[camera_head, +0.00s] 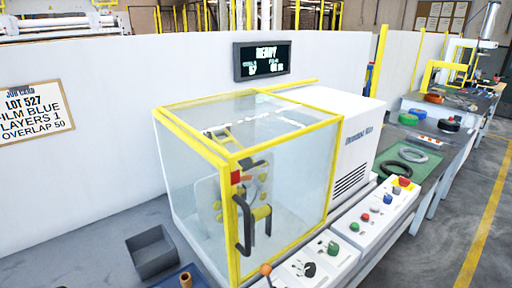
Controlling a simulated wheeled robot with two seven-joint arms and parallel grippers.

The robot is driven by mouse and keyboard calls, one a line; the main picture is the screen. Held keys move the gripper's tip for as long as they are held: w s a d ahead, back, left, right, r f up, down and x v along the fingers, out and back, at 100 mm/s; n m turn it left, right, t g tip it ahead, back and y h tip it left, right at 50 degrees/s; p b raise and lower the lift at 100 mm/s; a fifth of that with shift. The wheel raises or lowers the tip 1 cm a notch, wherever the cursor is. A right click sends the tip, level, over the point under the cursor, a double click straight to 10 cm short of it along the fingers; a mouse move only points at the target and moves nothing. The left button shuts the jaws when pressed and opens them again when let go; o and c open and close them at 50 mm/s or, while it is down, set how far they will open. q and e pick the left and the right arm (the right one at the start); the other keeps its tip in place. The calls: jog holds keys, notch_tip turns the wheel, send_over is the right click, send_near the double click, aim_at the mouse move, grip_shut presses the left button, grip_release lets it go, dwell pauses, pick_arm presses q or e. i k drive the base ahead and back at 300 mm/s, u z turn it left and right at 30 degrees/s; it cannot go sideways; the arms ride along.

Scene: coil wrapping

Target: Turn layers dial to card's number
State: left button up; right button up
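The job card (36,112) hangs on the white wall at the left and reads LOT 527, FILM BLUE, LAYERS 1, OVERLAP 50. A control panel (350,238) runs along the front right of the wrapping machine. A black knob (309,269) and a green knob (332,249) sit on its near part. Their labels and settings are too small to read, so I cannot tell which one is the layers dial. An orange-topped lever (266,269) stands at the panel's near end. Neither of my grippers is in view.
The yellow-framed clear guard (250,170) with a black handle stands beside the panel. A display (262,60) reads READY. A grey bin (151,252) sits on the bench. Buttons (365,217) line the far panel. Rings (403,164) lie on a green mat.

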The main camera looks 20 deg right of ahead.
aim_at(387, 198)
jog(key=k, duration=0.85)
jog(key=z, duration=1.3)
jog(key=i, duration=0.5)
jog(key=u, duration=0.05)
